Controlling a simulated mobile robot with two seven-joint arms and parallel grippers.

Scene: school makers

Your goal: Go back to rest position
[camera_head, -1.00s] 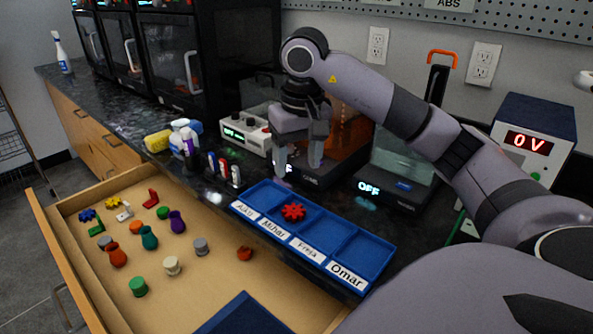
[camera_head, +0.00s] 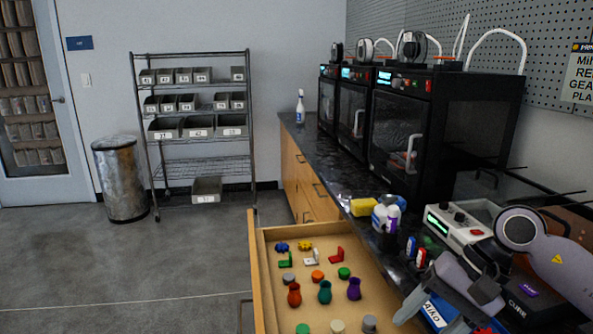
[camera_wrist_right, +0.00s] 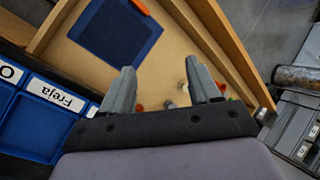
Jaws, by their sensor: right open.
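My right gripper (camera_head: 445,300) is at the lower right of the head view, above the blue sorting tray (camera_head: 420,329) on the counter. It also shows in the right wrist view (camera_wrist_right: 161,88), with its two fingers apart and nothing between them. The right arm (camera_head: 560,265) comes in from the right edge. The tray is mostly hidden or cut off in the head view, with an "Aiko" label showing. In the right wrist view its "Freja" label (camera_wrist_right: 57,95) shows. My left gripper is in neither current view.
The open wooden drawer (camera_head: 262,290) holds several small coloured vases, gears and brackets. A grey-white power device (camera_head: 460,225), glue bottles (camera_head: 385,215) and black printers (camera_head: 400,140) stand on the counter.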

